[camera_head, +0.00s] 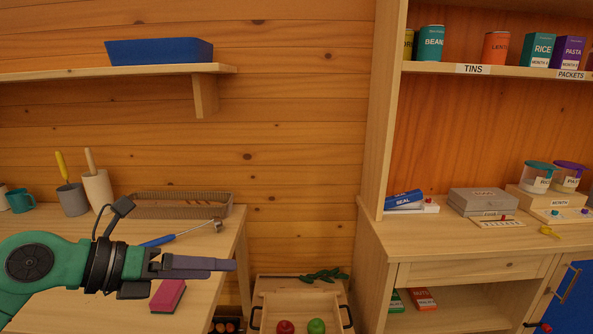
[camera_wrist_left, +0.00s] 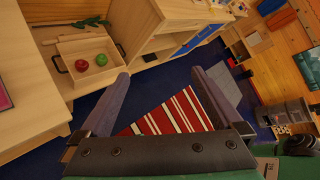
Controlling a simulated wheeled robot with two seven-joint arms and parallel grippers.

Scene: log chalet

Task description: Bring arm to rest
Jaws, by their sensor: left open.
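My left arm comes in from the left in the head view, and its gripper (camera_head: 205,264) points to the right above the left table's right edge. In the left wrist view the two fingers of this gripper (camera_wrist_left: 158,82) stand wide apart. Nothing is between the fingertips; the floor and a red-and-white striped mat (camera_wrist_left: 165,115) show beyond them. My right gripper is in neither view.
The left table (camera_head: 225,235) holds a grey tray (camera_head: 180,207), a blue-handled tool (camera_head: 165,240) and a pink block (camera_head: 168,296). A wooden crate (camera_head: 300,286) with a red and a green apple stands right of it. A cabinet (camera_head: 470,240) stands at the right.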

